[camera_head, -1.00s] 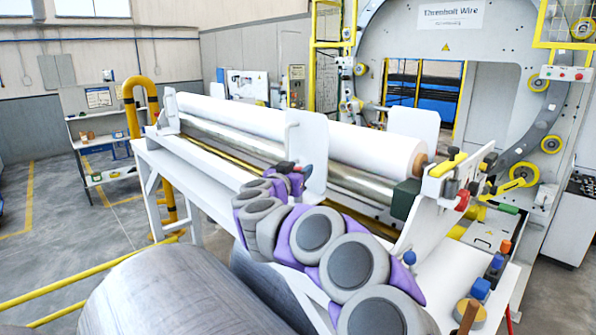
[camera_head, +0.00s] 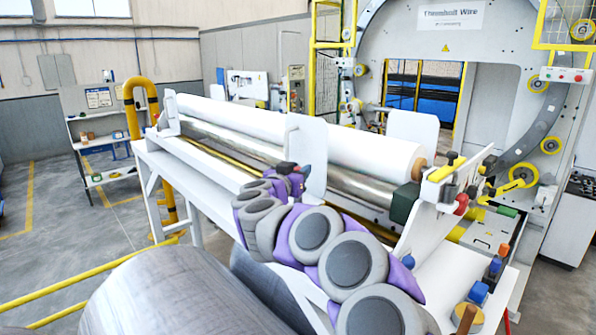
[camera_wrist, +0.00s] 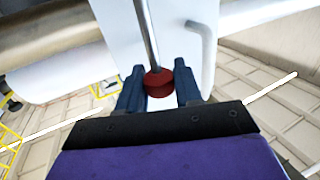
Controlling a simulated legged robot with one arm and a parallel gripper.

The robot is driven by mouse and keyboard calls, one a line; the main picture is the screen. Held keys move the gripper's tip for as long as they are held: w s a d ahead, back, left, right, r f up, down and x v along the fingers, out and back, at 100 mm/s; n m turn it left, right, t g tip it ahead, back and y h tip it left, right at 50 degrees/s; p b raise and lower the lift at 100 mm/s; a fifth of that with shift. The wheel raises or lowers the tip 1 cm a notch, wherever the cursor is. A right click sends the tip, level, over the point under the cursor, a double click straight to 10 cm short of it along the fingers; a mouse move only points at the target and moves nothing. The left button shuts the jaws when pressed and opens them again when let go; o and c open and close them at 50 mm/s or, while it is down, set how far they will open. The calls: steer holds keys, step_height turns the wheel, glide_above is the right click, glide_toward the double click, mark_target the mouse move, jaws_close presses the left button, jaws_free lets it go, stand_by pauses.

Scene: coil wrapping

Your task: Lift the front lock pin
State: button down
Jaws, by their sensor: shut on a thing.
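In the wrist view the lock pin shows as a thin metal rod with a red knob (camera_wrist: 158,82) at its end. The rod runs up along a white upright plate (camera_wrist: 175,30). My gripper (camera_wrist: 160,85) has its two dark blue fingers shut on the red knob, one on each side. In the head view my gripper (camera_head: 293,169) is at the lower left edge of the white plate (camera_head: 314,150), beside the long white roll (camera_head: 350,145). The pin's far end is hidden, so I cannot tell how far it sits in its hole.
A polished metal roller (camera_head: 240,148) lies along the white roll. A large grey coil (camera_head: 160,295) is below my arm. Yellow knobs and coloured handles crowd the bench's right end. A ring machine (camera_head: 500,40) stands behind.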

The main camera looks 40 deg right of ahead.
step_height(320, 180, up, 2)
steer(key=shift+r+p, duration=0.1)
steer(key=shift+p, duration=0.8)
steer(key=shift+w, duration=0.1)
steer(key=c, duration=1.1)
jaws_free()
steer(key=shift+o, duration=1.3)
steer(key=shift+s, duration=0.25)
steer(key=shift+w, duration=0.15)
steer(key=b+v, duration=0.1)
steer(key=v, duration=1.6)
steer(key=shift+a+f, duration=0.2)
steer(key=shift+a, duration=0.05)
